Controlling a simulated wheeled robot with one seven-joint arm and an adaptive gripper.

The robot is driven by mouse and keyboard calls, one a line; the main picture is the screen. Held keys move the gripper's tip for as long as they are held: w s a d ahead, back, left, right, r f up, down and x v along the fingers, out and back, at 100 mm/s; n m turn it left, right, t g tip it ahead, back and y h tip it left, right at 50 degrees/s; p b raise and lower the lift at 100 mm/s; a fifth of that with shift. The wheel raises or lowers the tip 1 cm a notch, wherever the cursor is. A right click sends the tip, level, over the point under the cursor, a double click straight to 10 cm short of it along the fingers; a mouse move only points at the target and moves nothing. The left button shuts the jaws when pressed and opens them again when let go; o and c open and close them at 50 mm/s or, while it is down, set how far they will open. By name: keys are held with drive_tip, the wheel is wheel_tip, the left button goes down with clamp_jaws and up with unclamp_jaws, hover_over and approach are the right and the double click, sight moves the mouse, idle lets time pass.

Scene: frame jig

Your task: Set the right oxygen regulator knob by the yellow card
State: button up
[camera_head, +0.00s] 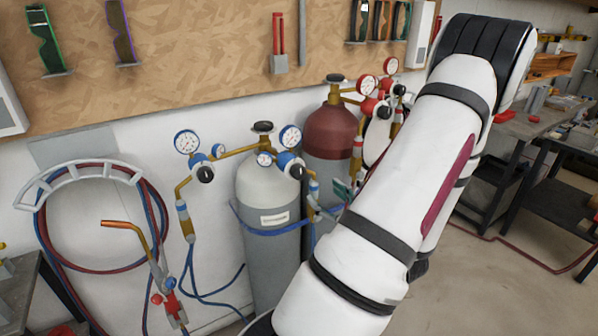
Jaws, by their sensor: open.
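Two oxygen regulators sit on a brass manifold (240,150) above a grey cylinder (268,205). The right oxygen regulator has a white-faced gauge with a blue rim (290,137) and a dark knob (297,171) with a light mark, too small to read. The left regulator has a similar gauge (187,142) and a dark knob (205,174). I see no yellow card. My arm crosses the right half of the view, and I cannot make out my gripper. A small dark green piece (341,189) shows beside my arm, right of the knob; I cannot tell what it is.
A maroon cylinder (331,135) with red-rimmed gauges (367,84) stands behind, partly hidden by my arm. A hose rack (90,172) and a torch (158,270) are at the left. Dark workbenches (520,125) stand at the right, with open floor before them.

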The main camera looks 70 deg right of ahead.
sight(301, 174)
drive_tip(key=p+x, duration=0.1)
drive_tip(key=x, duration=1.2)
drive_tip(key=shift+w+d+p, duration=0.1)
drive_tip(key=shift+w+p, duration=0.15)
drive_tip(key=shift+p, duration=0.05)
drive_tip(key=c, duration=1.2)
